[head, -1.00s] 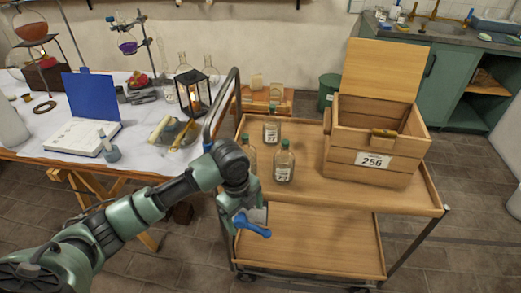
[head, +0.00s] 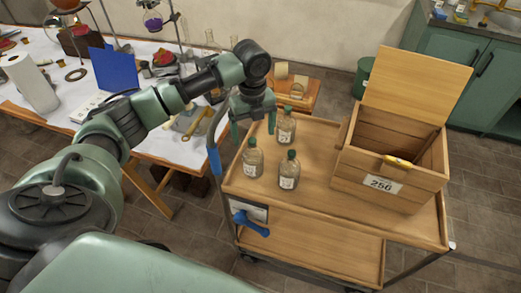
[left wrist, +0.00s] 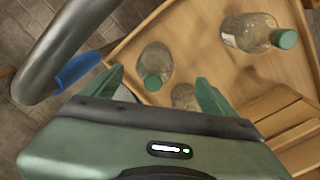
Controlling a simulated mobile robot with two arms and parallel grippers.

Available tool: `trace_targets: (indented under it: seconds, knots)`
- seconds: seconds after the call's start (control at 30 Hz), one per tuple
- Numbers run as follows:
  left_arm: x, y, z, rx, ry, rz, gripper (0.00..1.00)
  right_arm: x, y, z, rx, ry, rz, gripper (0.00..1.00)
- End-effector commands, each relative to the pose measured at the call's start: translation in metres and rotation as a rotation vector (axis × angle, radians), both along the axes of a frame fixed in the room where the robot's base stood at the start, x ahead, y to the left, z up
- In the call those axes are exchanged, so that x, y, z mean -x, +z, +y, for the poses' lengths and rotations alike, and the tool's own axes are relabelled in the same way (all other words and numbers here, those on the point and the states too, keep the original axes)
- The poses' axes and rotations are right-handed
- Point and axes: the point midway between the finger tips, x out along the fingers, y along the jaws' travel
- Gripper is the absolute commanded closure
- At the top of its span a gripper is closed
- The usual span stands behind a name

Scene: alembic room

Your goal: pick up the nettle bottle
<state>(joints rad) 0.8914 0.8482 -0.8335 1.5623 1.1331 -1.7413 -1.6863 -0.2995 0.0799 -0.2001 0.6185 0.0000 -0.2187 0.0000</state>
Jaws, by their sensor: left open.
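Three clear glass bottles with green caps and white labels stand upright on the cart's top: a left bottle (head: 253,162), a back bottle (head: 285,130) and a front bottle (head: 288,176). I cannot read which label says nettle. My left gripper (head: 253,128) is open and empty, pointing down above and behind the left bottle. In the left wrist view, one bottle (left wrist: 154,60) shows between the open fingers (left wrist: 160,82), and a second (left wrist: 183,97) is partly hidden by the gripper body. A third bottle (left wrist: 246,32) is to the right. My right gripper is not in view.
A wooden crate (head: 380,187) labelled 256, lid up, stands right of the bottles on the wooden cart (head: 320,212). The cart's blue-gripped handle (head: 214,162) rises at its left end. A cluttered table (head: 160,135) stands further left.

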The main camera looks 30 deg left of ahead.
Motion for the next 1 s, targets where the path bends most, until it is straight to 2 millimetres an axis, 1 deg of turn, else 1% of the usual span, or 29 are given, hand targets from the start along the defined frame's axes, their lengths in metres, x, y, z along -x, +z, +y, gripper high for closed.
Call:
trace_targets:
  seconds: [0.1,0.27,0.4,0.5,0.6,0.8,0.83,0.87,0.9,0.97,1.0]
  knots:
    - [0.002,-0.015,0.000,0.000,0.000,0.006,0.13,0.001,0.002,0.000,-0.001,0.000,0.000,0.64]
    - [0.004,-0.033,-0.002,-0.001,-0.001,0.006,0.13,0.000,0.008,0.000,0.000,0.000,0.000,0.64]
    - [0.007,-0.054,-0.004,-0.001,0.000,0.006,0.13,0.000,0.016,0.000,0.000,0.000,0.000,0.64]
    - [0.006,-0.067,-0.003,-0.001,0.001,0.004,0.13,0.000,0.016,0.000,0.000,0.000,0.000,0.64]
    - [0.006,-0.074,-0.004,0.000,0.000,0.002,0.13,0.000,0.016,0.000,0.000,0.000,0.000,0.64]
    - [0.006,-0.075,-0.004,-0.001,0.000,0.001,0.13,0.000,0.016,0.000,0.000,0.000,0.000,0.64]
    - [0.006,-0.075,-0.004,-0.001,0.000,0.001,0.16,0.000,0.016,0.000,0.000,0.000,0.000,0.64]
    - [0.006,-0.074,-0.004,-0.001,0.000,0.001,0.24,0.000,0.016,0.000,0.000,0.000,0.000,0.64]
    - [0.006,-0.074,-0.004,-0.001,0.000,0.001,0.35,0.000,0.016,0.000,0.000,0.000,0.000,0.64]
    - [0.006,-0.074,-0.004,-0.001,0.000,0.001,0.52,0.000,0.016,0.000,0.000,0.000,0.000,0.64]
    - [0.006,-0.074,-0.004,-0.001,0.000,0.001,0.63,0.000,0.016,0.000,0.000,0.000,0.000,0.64]
